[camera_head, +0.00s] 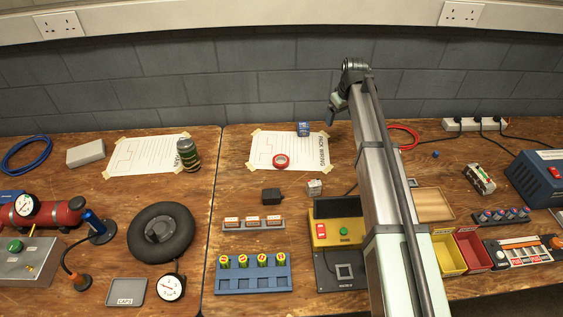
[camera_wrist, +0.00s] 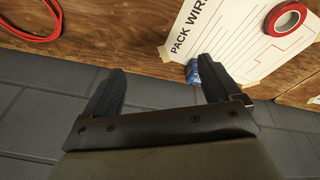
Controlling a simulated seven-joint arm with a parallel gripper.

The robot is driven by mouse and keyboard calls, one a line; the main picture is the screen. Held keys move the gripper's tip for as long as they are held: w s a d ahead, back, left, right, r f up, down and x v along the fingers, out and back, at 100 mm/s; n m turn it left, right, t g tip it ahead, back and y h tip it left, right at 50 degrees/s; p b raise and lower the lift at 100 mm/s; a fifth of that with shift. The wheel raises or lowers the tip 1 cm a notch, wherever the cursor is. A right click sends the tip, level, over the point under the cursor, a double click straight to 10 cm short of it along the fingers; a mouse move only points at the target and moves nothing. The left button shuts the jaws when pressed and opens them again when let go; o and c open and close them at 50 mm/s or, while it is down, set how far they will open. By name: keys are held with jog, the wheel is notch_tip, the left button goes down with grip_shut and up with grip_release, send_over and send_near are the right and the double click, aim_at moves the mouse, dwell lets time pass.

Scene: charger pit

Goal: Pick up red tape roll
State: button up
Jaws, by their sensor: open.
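The red tape roll (camera_head: 281,160) lies flat on the white wiring sheet (camera_head: 262,148) taped to the bench. It also shows in the wrist view (camera_wrist: 285,18) at the upper right, on the same sheet. My gripper (camera_wrist: 155,78) is open and empty in the wrist view, with its two dark fingers apart. The roll is beyond and to the right of the right finger, not between the fingers. In the head view my arm reaches toward the back wall, to the right of the sheet, and the fingertips are hard to make out.
A small blue box (camera_head: 303,129) stands at the sheet's back edge. A red cable (camera_head: 404,137) lies right of my arm. A black adapter (camera_head: 272,196) and a small grey block (camera_head: 315,187) sit in front of the sheet. The tiled wall (camera_head: 230,85) is close behind.

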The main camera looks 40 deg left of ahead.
jog(key=s+a+n+g+h, duration=0.15)
jog(key=s+a, duration=0.35)
jog(key=s, duration=0.5)
jog(key=s+a+n+g+h, duration=0.1)
jog(key=s+a+n, duration=0.2)
jog(key=s+a, duration=0.45)
send_over(281, 163)
jog(key=shift+t+y, duration=0.25)
jog(key=f, duration=0.8)
jog(key=shift+s+f, duration=0.1)
jog(key=shift+s, duration=0.3)
jog(key=shift+w+f, duration=0.2)
jog(key=shift+f, duration=1.2)
jog(key=shift+w+f, duration=0.15)
jog(key=shift+f, duration=1.2)
jog(key=shift+c, duration=0.3)
jog(key=c, duration=1.1)
